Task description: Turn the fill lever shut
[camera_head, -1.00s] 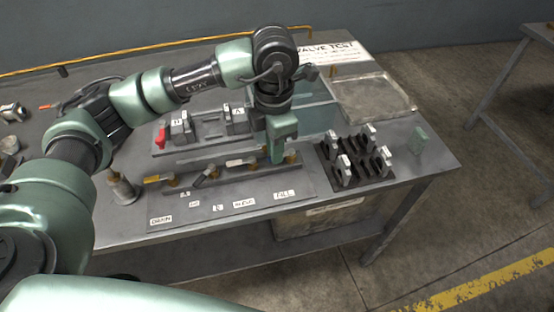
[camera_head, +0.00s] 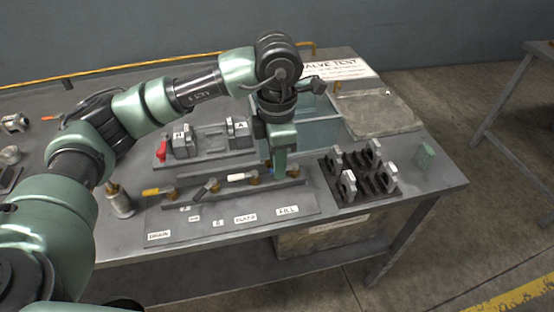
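The valve manifold (camera_head: 225,184) lies along the bench with a row of levers and white labels in front. The label FILL (camera_head: 287,210) is at its right end. My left gripper (camera_head: 279,172) points down over the valve at that right end, just behind the FILL label. It hides the fill lever, and I cannot tell whether its fingers are apart or closed. To the left are a yellow lever (camera_head: 152,191), a dark lever (camera_head: 207,188) and a white lever (camera_head: 240,177). My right gripper is not in view.
A fixture with a red handle (camera_head: 161,150) stands behind the manifold. A black rack (camera_head: 358,178) with grey pieces is at the right, with a green block (camera_head: 425,155) beyond. A metal cylinder (camera_head: 120,203) stands at the left.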

